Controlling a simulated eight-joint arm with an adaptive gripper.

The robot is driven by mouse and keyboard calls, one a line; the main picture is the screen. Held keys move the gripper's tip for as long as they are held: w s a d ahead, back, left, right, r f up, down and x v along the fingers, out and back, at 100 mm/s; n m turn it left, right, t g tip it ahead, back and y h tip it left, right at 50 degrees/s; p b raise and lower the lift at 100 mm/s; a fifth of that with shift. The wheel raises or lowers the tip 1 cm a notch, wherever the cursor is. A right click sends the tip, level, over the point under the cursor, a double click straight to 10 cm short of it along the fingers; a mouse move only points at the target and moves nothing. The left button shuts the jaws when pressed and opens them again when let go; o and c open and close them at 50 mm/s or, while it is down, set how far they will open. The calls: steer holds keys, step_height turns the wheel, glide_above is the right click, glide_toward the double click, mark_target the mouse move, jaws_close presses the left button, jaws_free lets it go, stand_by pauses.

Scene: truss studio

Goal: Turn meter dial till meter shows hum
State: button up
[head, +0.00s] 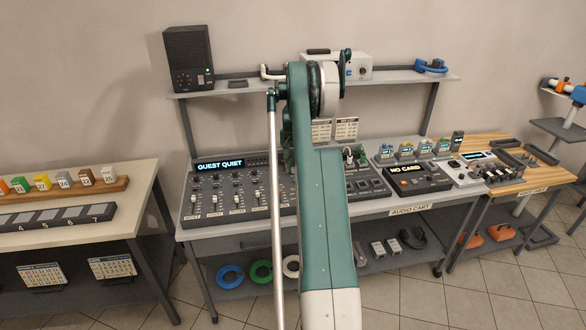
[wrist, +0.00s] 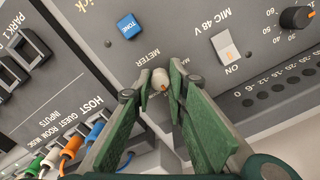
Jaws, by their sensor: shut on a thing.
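The meter dial (wrist: 161,79) is a small cream knob with an orange mark, on a grey panel beside the printed word METER. My gripper (wrist: 162,92) has its green fingers on either side of the dial and is shut on it. In the head view my own arm hides the dial and most of the gripper. A lit display on the mixing desk (head: 220,164) reads GUEST QUIET. I cannot see a reading of hum.
Near the dial are a blue TONE button (wrist: 130,26), a white MIC 48 V switch (wrist: 225,46), a black knob (wrist: 298,18) and coloured plugs (wrist: 70,147). In the head view, a NO CARD unit (head: 406,170) stands right of my arm on the audio cart.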

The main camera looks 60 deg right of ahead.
steer(key=o, duration=0.9)
steer(key=shift+r, duration=0.1)
steer(key=shift+r, duration=5.9)
